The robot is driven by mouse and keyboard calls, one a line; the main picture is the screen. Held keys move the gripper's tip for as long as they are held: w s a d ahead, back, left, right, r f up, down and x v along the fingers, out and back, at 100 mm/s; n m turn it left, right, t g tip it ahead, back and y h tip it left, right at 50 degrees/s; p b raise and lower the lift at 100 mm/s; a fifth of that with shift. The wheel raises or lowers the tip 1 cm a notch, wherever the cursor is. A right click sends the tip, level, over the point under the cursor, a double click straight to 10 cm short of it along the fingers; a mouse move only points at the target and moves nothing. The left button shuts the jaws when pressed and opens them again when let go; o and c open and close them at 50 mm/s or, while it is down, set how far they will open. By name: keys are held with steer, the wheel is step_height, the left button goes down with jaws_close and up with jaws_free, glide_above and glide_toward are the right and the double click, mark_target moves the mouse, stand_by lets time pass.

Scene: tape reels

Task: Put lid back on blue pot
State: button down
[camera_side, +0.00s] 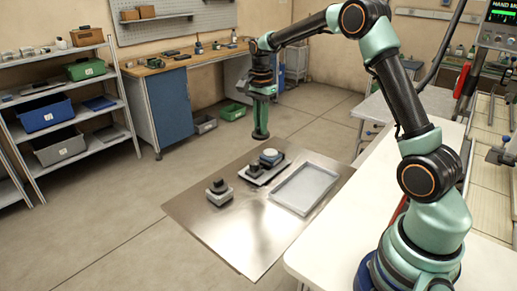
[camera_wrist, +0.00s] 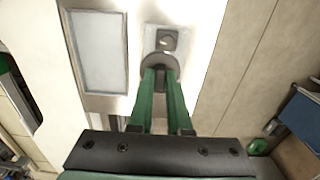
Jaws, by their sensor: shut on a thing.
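My gripper (camera_side: 261,132) hangs above the far edge of the metal sheet, pointing down. A small round pot with a bluish side and pale top (camera_side: 271,158) stands on a dark small tray (camera_side: 253,178), below and slightly right of my gripper in the side view. The disc is apart from it, in the air. I cannot make out the pot in the wrist view; the gripper may hide it.
A dark block on a grey base (camera_side: 219,192) stands at the sheet's left. Small dark pieces (camera_side: 255,169) share the small tray with the pot. An empty pale tray (camera_side: 304,188) lies at the right. The front of the metal sheet (camera_side: 240,245) is clear.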

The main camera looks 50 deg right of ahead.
glide_above(271, 152)
step_height(271, 152, down, 3)
steer(key=shift+f, duration=3.25)
steer(key=shift+f, duration=0.2)
steer(key=shift+c, duration=1.5)
jaws_free()
steer(key=shift+r, duration=0.1)
step_height(271, 152, up, 7)
